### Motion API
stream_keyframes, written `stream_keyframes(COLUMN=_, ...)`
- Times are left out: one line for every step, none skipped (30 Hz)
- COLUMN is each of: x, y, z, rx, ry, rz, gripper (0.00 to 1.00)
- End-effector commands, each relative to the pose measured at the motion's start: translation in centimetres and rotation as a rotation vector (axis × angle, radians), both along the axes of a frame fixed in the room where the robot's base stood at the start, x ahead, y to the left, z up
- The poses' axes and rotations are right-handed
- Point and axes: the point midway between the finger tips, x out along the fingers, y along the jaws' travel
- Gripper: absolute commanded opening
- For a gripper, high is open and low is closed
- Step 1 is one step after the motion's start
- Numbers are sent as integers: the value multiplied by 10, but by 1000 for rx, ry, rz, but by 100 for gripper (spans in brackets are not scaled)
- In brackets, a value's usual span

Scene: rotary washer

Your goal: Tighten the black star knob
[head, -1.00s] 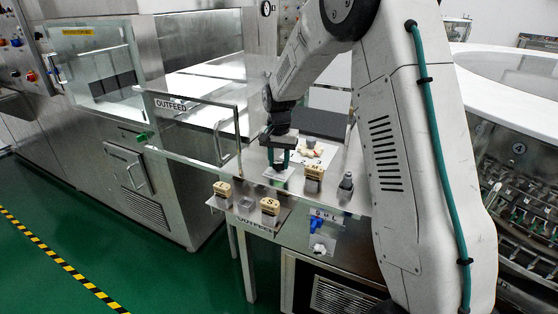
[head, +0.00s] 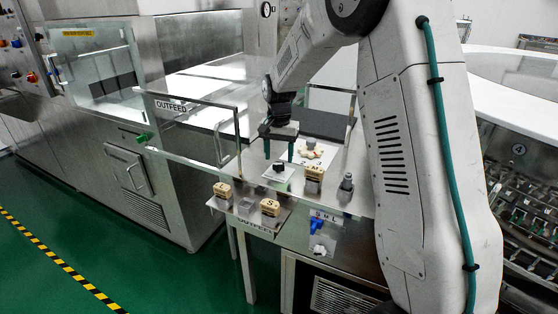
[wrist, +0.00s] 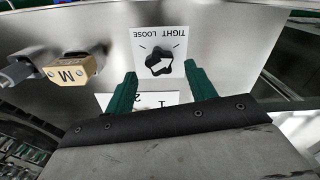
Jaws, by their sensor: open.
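The black star knob (wrist: 158,62) sits on a white plate (wrist: 178,72) lettered TIGHT and LOOSE, upside down in the wrist view. A white pointer mark lies across the knob, slanting toward the right; which end is its tip I cannot tell for sure. In the head view the knob (head: 279,168) shows uncovered on its plate. My gripper (head: 279,154) is open and empty, fingers pointing down, just above and behind the knob. In the wrist view its green fingertips (wrist: 160,72) are spread at either side of the knob, apart from it.
A tan block marked M (wrist: 70,72) on a grey part stands left of the knob in the wrist view. In the head view several tan blocks (head: 270,207), a grey post (head: 346,186) and a blue part (head: 317,225) are close by. The OUTFEED guard frame (head: 196,106) stands to the left.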

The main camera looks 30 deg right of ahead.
Motion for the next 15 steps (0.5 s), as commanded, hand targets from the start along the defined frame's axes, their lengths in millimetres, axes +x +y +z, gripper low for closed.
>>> stream_keyframes(x=1, y=0, z=11, rx=0, ry=-4, rz=0, gripper=55)
stream_keyframes(x=1, y=0, z=16, rx=-1, ry=-4, rz=0, gripper=55)
stream_keyframes(x=1, y=0, z=23, rx=0, ry=-4, rz=0, gripper=55)
stream_keyframes(x=1, y=0, z=27, rx=0, ry=-4, rz=0, gripper=55)
stream_keyframes(x=1, y=0, z=31, rx=0, ry=-3, rz=0, gripper=55)
stream_keyframes(x=0, y=0, z=36, rx=0, ry=-1, rz=0, gripper=55)
stream_keyframes(x=1, y=0, z=39, rx=-1, ry=-2, rz=0, gripper=55)
stream_keyframes(x=1, y=0, z=42, rx=-1, ry=-2, rz=0, gripper=55)
stream_keyframes(x=1, y=0, z=45, rx=-1, ry=-2, rz=0, gripper=55)
stream_keyframes(x=0, y=0, z=47, rx=0, ry=-1, rz=-1, gripper=55)
stream_keyframes(x=0, y=0, z=48, rx=0, ry=-1, rz=-1, gripper=55)
stream_keyframes(x=0, y=0, z=49, rx=0, ry=0, rz=-1, gripper=55)
stream_keyframes(x=0, y=0, z=49, rx=0, ry=0, rz=-1, gripper=55)
stream_keyframes(x=0, y=0, z=49, rx=0, ry=0, rz=-1, gripper=55)
stream_keyframes(x=0, y=0, z=49, rx=0, ry=0, rz=0, gripper=55)
